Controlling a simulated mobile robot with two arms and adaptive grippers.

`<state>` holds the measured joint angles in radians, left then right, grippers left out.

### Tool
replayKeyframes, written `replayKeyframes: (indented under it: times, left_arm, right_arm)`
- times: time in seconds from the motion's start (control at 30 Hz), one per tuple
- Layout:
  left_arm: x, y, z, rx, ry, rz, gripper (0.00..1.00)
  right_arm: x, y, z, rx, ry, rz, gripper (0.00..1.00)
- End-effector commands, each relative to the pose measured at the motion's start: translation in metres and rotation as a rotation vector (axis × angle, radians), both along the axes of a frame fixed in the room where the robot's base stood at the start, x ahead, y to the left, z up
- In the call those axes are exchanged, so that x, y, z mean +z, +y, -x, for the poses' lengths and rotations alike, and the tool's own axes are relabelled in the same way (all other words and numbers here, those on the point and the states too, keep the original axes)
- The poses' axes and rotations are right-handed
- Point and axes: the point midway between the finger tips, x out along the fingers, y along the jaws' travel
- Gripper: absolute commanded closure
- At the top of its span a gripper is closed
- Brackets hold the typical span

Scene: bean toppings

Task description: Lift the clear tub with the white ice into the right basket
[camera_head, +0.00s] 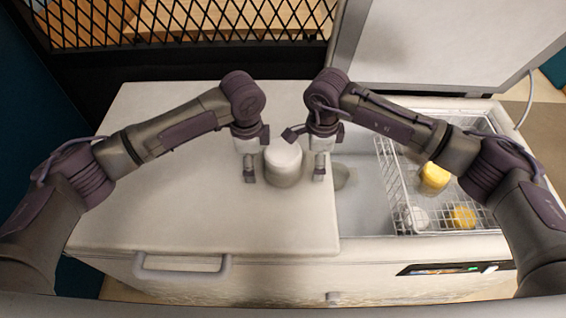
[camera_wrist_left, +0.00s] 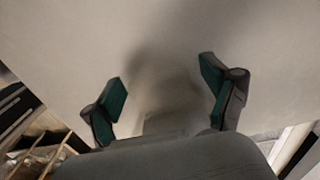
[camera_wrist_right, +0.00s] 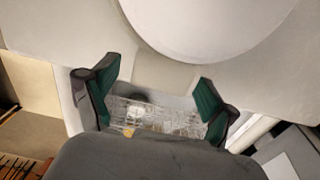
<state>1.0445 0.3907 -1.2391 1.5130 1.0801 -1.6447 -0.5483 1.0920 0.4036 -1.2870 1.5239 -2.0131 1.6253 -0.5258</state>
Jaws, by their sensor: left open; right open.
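A white, round, upright tub (camera_head: 283,165) stands on the closed left lid of the freezer in the head view; it looks opaque white, and I cannot make out clear walls. Its large pale round top (camera_wrist_right: 210,22) fills the upper right wrist view. My left gripper (camera_head: 250,170) is open and empty just left of the tub. My right gripper (camera_head: 319,170) is open and empty just right of it. Neither visibly grips the tub. The right wire basket (camera_head: 397,190) hangs in the open right half of the freezer; the right wrist view also shows it (camera_wrist_right: 155,113).
The basket holds a yellow-topped tub (camera_head: 434,177), another yellow item (camera_head: 464,216) and a white one (camera_head: 416,217). A greyish round thing (camera_head: 341,175) sits low in the freezer left of the basket. The raised lid (camera_head: 440,45) stands behind; the closed lid (camera_head: 170,190) is otherwise clear.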

Motion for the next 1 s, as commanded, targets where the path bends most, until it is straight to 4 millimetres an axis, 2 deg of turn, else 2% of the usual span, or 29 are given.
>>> replayKeyframes:
  times: [0.07,0.47,0.77,1.0]
  left_arm:
    - [0.000,0.000,0.000,0.000,0.000,0.000,0.15]
    - [0.000,0.000,0.000,0.000,0.000,0.000,0.80]
    - [0.003,0.000,0.000,0.000,-0.001,0.001,0.81]
    - [0.019,0.000,0.000,0.000,-0.001,0.001,0.81]
  right_arm:
    - [0.000,0.000,0.000,0.000,0.000,0.000,0.15]
    - [0.001,0.000,0.000,0.000,0.000,0.000,0.80]
    - [0.003,0.000,0.000,0.000,-0.001,-0.001,0.81]
    - [0.020,0.000,0.000,0.000,-0.001,-0.001,0.81]
